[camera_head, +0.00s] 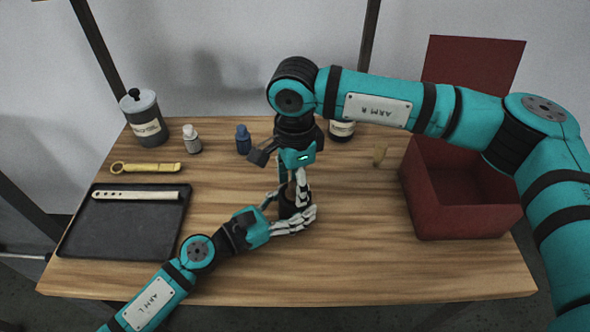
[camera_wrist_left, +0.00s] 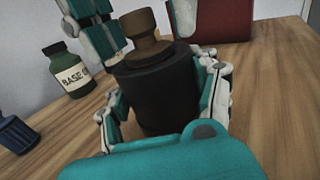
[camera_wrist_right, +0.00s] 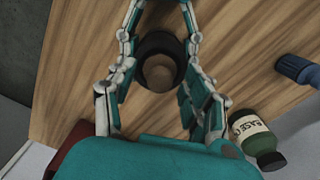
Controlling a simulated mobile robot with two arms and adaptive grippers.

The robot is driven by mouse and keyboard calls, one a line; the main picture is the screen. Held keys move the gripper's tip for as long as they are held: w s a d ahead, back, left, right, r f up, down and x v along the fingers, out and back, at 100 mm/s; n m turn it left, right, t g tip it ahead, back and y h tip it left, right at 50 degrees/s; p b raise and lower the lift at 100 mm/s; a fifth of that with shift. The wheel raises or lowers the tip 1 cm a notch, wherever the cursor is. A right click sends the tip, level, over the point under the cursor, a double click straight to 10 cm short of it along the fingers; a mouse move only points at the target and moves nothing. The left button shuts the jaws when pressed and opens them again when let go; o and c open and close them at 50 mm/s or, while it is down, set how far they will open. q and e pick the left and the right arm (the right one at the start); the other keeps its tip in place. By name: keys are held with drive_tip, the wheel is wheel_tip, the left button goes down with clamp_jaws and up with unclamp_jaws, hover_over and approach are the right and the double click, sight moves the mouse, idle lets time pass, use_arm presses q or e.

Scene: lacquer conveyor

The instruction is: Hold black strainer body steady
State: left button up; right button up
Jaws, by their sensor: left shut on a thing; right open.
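The black strainer body (camera_wrist_left: 155,95) stands upright on the wooden table, with a brown knobbed piece (camera_wrist_left: 146,40) in its top. It also shows from above in the right wrist view (camera_wrist_right: 160,45). My left gripper (camera_head: 305,217) is shut on the strainer body low down, with a finger on either side. My right gripper (camera_head: 300,190) is open and points down from above. Its fingers are apart on both sides of the brown piece (camera_wrist_right: 158,72), with gaps visible. In the head view the fingers partly hide the strainer body.
A dark tray (camera_head: 120,235) with a pale strip (camera_head: 135,195) lies at left. A labelled bottle (camera_wrist_left: 68,72) is behind the strainer. A red box (camera_head: 465,225) stands right.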

drive_tip(key=shift+f, duration=0.15)
drive_tip(key=shift+c, duration=0.4)
clamp_jaws()
